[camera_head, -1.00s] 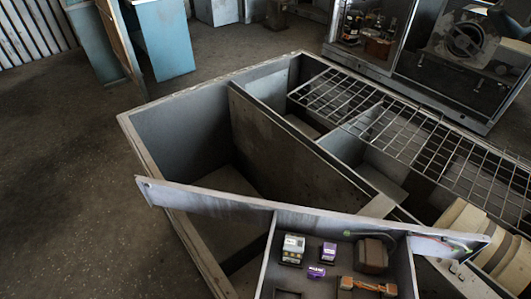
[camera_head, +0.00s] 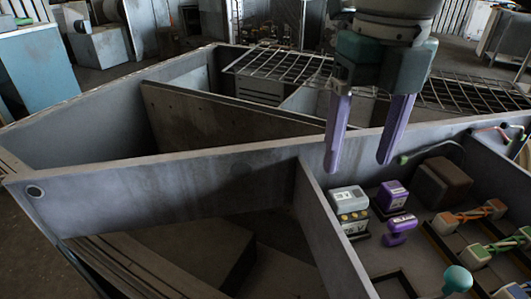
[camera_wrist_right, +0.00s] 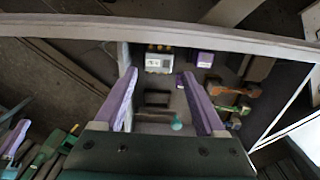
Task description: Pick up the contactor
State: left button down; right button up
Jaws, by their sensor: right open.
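What looks like the contactor, a pale grey block (camera_head: 348,205) with dark terminals and yellow marks, sits in the right compartment near its divider; it shows in the right wrist view (camera_wrist_right: 159,60) just beyond my fingertips. A purple-topped block (camera_head: 391,196) stands beside it, with a smaller purple part (camera_head: 400,229) in front. My right gripper (camera_head: 360,160) is open and empty, pointing down above the compartment's back wall in the head view. Its purple fingers (camera_wrist_right: 158,80) are spread in the wrist view. Purple and green parts at the wrist view's lower left may be my left gripper; its jaws are unclear.
A brown block (camera_head: 443,184) and orange-brown parts (camera_head: 468,216) lie to the right. A teal knob (camera_head: 457,279) stands nearer. A tall grey panel (camera_head: 170,190) runs behind, a wire grid (camera_head: 280,65) beyond it. The left compartment holds a dark box.

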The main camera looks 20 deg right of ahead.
aim_at(349, 194)
notch_tip(349, 194, down, 8)
jog(key=shift+s+a+f, duration=0.1)
jog(key=shift+s, duration=0.05)
jog(key=c, duration=1)
